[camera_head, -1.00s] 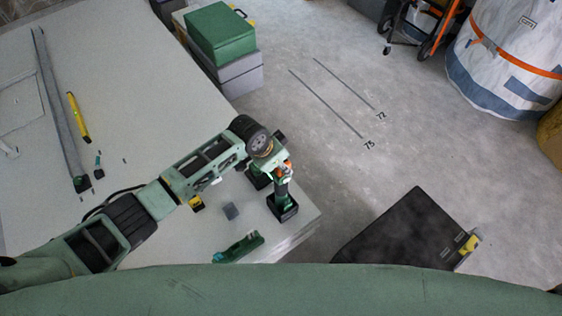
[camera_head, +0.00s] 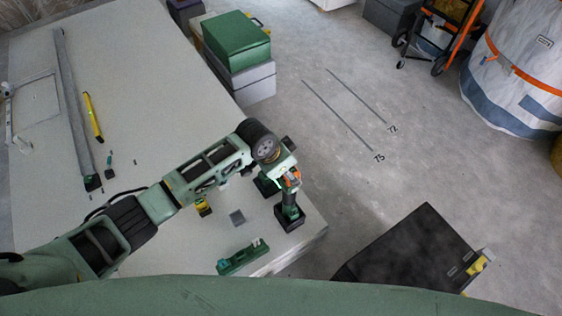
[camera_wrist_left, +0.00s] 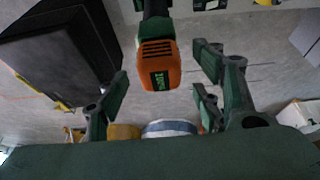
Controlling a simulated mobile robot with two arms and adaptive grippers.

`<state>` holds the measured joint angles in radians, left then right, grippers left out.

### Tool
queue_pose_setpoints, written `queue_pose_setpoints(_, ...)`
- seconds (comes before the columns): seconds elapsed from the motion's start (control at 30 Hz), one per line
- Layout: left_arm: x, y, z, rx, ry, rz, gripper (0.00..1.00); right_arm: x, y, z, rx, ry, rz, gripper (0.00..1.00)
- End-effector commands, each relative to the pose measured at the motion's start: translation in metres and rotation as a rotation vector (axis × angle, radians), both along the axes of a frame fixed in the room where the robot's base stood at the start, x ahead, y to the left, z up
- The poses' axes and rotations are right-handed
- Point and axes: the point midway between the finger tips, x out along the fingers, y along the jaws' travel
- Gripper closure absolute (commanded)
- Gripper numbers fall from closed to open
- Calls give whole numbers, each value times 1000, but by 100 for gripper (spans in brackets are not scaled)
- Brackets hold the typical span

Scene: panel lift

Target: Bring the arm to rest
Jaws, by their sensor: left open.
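My left arm reaches in from the left over the pale table (camera_head: 165,95). Its gripper (camera_head: 284,172) is near the table's right corner, by an upright cordless drill (camera_head: 290,213) with a green and black body and an orange part. In the left wrist view the gripper (camera_wrist_left: 160,92) is open. The orange and black end of the drill (camera_wrist_left: 157,66) shows between its spread fingers, with gaps on both sides. How far the drill is from the fingers in depth I cannot tell. My right gripper is not in view.
A green case (camera_head: 237,42) stands on a grey box beyond. A black case (camera_head: 412,250) lies on otherwise open floor.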

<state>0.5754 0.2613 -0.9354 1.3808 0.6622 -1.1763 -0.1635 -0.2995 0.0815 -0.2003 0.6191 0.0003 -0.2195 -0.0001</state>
Motion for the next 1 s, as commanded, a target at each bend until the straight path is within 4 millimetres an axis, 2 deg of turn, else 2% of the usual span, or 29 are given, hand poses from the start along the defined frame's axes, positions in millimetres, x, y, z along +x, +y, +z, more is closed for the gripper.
queue_pose_setpoints(0.3,-14,20,60,0,-5,-1,40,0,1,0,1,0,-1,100)
queue_pose_setpoints(0.5,-20,28,83,-1,-2,0,40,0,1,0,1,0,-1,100)
queue_pose_setpoints(0.83,-24,28,88,-5,1,1,40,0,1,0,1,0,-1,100)
queue_pose_setpoints(0.93,-37,23,84,-25,5,8,40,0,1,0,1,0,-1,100)
queue_pose_setpoints(1.0,-52,18,81,-51,7,26,40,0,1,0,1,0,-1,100)
